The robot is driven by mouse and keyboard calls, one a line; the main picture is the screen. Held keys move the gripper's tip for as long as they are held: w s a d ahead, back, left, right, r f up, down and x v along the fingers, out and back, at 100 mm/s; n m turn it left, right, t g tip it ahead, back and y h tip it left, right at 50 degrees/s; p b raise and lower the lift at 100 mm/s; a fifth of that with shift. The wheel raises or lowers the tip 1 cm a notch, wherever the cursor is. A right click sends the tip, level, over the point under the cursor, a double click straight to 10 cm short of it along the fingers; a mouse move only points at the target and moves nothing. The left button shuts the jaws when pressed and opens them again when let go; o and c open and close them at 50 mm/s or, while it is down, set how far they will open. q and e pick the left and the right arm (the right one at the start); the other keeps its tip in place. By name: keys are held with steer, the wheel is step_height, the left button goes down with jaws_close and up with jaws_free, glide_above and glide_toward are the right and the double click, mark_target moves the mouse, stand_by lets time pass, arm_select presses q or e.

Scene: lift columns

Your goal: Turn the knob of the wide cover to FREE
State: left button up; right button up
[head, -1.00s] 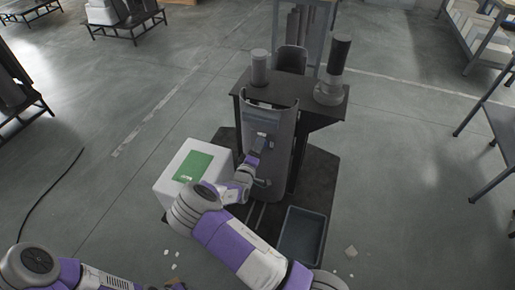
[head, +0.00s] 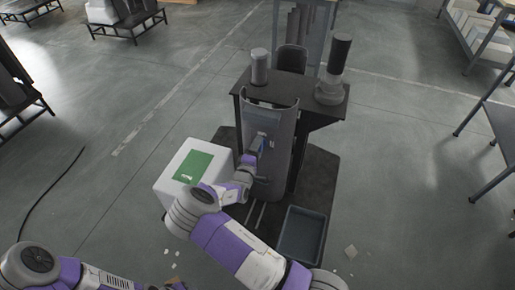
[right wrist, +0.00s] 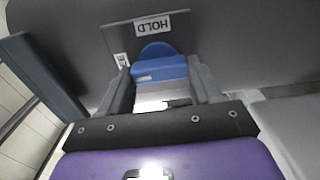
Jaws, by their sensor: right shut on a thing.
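The wide cover (head: 284,125) is a tall grey curved panel on the front of the dark stand. On its upper part is a plate with a blue knob (right wrist: 160,70), seen close up in the right wrist view. A "HOLD" label (right wrist: 162,25) is on the plate above the knob. A second small label (right wrist: 122,60) at the left is too small to read. My right gripper (right wrist: 160,78) is shut on the knob, one finger on each side of it; in the head view it reaches the cover from below left (head: 257,150). My left gripper is outside the view.
A white box with a green top (head: 168,188) stands left of the cover. A grey open bin (head: 302,235) sits at lower right on the dark base. Two cylindrical things, one light (head: 259,66) and one dark-topped (head: 335,70), stand on the dark table top (head: 290,98). Floor around is mostly clear.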

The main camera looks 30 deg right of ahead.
steer(key=o, duration=1.1)
steer(key=shift+c, duration=0.2)
steer(key=shift+s+a, duration=0.1)
steer(key=p+v, duration=0.1)
steer(key=v, duration=0.6)
steer(key=shift+p, duration=0.35)
steer(key=shift+s, duration=0.15)
